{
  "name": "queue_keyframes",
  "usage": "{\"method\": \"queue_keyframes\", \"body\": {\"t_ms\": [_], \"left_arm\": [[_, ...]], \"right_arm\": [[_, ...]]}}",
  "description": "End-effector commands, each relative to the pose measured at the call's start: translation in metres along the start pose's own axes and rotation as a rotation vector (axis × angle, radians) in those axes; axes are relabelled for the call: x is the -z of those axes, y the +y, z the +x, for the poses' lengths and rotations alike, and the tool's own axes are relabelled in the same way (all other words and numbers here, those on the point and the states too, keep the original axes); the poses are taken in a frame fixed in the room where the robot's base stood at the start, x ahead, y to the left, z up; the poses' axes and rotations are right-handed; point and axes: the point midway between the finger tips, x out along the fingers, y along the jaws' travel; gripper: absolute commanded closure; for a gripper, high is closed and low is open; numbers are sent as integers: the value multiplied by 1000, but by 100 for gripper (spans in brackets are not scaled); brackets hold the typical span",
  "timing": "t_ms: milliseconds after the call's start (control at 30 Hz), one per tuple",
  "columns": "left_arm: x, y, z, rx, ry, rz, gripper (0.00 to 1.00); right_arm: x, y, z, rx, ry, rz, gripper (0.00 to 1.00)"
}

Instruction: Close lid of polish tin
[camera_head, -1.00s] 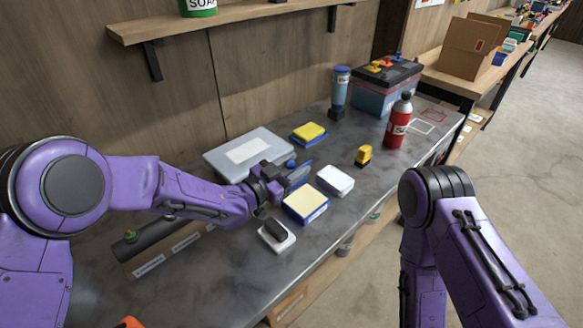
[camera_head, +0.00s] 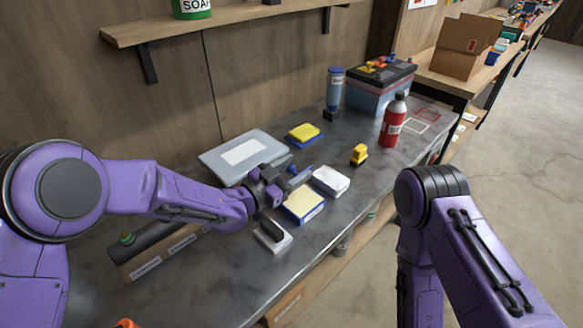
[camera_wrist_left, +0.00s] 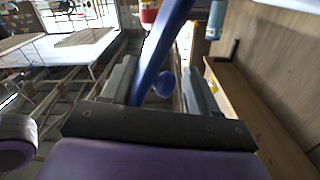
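The polish tin (camera_head: 304,206) is a blue box with a cream top face, on the grey bench. Its blue lid (camera_head: 299,180) stands raised at the tin's far left edge, partly hidden by my left gripper (camera_head: 283,184). In the left wrist view the lid (camera_wrist_left: 163,45) shows edge-on as a blue bar, with a round blue knob (camera_wrist_left: 163,84) on its side. The fingers of my left gripper (camera_wrist_left: 158,88) stand apart on either side of the lid and knob; contact is hard to tell. My right gripper is out of view.
A white box (camera_head: 330,181) is close to the tin's right. A white block with a dark top (camera_head: 272,235) is near its front left. A grey case (camera_head: 240,155) and a yellow-blue box (camera_head: 303,134) lie behind. A red bottle (camera_head: 393,122) stands right.

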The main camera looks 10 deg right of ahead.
Motion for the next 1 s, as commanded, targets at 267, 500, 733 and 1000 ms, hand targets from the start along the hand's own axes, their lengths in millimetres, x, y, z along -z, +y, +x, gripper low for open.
{"method": "queue_keyframes", "body": {"t_ms": [267,500,733,1000], "left_arm": [[-2,-4,-3,8,-3,4,43],[-4,-4,-44,10,-5,3,43],[-1,-1,-92,5,0,4,43],[1,0,-106,3,1,5,43]], "right_arm": [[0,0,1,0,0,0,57],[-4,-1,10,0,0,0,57],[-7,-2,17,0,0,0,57],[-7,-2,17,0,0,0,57]]}}
